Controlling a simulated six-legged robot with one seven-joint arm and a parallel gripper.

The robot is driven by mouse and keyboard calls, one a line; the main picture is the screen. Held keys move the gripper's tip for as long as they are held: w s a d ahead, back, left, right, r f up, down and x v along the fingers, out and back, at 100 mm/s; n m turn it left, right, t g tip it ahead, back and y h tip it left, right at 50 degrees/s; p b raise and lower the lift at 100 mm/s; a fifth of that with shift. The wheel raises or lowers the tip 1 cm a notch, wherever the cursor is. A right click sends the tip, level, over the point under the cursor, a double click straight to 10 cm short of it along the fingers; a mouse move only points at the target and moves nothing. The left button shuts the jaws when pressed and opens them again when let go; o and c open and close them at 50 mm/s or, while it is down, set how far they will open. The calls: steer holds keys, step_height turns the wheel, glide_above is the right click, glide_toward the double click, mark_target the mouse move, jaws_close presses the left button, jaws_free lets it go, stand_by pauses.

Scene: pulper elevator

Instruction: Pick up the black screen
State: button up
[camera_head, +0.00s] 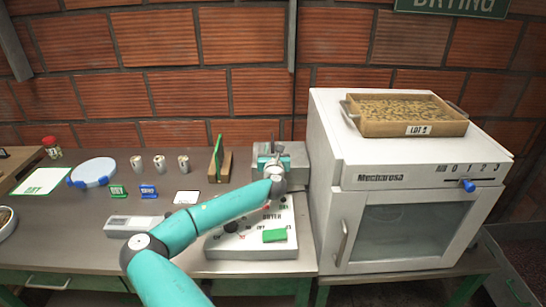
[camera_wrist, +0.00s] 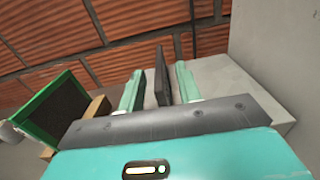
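A thin dark slab, seen nearly edge-on and looking like the black screen (camera_wrist: 162,76), stands upright in the wrist view. My gripper (camera_wrist: 159,88) is open, with one pale green finger on each side of the slab. Gaps show between the slab and both fingers, so neither visibly touches it. The slab's lower end is hidden behind the gripper body.
A green-framed dark screen (camera_wrist: 58,112) stands in a wooden holder to the left; it also shows in the head view (camera_head: 217,158). A white dryer oven (camera_head: 400,190) rises close on the right, with a tray (camera_head: 408,129) on top. A dryer control panel (camera_head: 250,240) lies below my arm.

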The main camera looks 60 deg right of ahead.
steer(key=shift+x, duration=1.15)
steer(key=shift+w, duration=0.1)
jaws_close()
